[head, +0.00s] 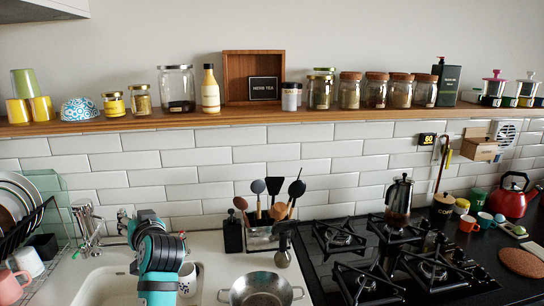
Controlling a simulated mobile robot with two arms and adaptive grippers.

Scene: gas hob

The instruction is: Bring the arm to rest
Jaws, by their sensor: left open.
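My left arm shows in the head view as a teal and black arm at the bottom, left of centre, above the sink and the white counter. My left gripper (123,222) is at its far end, small and partly hidden by the arm, close to the tap. It is open, and I see nothing held in it. My right gripper is not in view.
A sink (105,287) with a tap (88,228) and a dish rack (30,232) is at the left. Utensils (268,205) stand behind.

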